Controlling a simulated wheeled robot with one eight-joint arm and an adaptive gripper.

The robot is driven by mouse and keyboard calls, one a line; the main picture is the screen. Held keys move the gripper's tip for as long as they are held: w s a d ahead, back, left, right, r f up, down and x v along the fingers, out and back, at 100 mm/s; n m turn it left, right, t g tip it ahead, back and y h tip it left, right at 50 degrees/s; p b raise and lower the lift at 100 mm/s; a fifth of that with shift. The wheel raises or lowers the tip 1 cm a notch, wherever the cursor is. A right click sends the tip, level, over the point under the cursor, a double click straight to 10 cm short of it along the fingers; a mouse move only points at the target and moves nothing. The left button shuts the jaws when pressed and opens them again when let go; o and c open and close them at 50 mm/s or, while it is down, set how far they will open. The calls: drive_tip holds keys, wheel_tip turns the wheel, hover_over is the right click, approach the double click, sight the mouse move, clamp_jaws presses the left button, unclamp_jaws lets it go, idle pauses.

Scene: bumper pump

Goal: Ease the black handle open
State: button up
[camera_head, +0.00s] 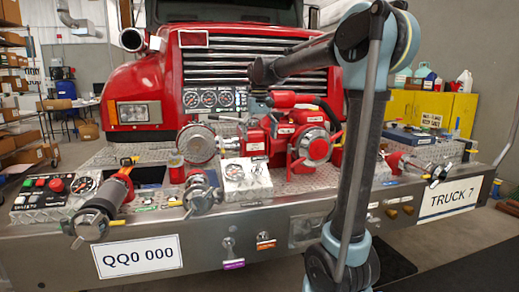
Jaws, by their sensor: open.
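A red pump (290,138) with valves and round fittings sits on the bumper deck in front of the truck's grille. A black curved bar (331,115) rises at the pump's right side, partly behind my arm; it may be the black handle, but I cannot tell for sure. My arm stands at the front right of the bumper and bends left at the top. My gripper (258,74) is at its dark far end, in front of the grille and above the pump, apart from it. It is open and empty; its fingers are hard to make out.
The bumper also carries a gauge panel (210,99), a switch box (42,193), hose fittings (95,216) and a white gauge box (246,180). The red truck (160,75) stands behind. A yellow cabinet (430,108) is at the back right. Air above the deck's left side is free.

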drive_tip(key=shift+r, duration=1.15)
drive_tip(key=shift+s, duration=0.1)
idle(2.4)
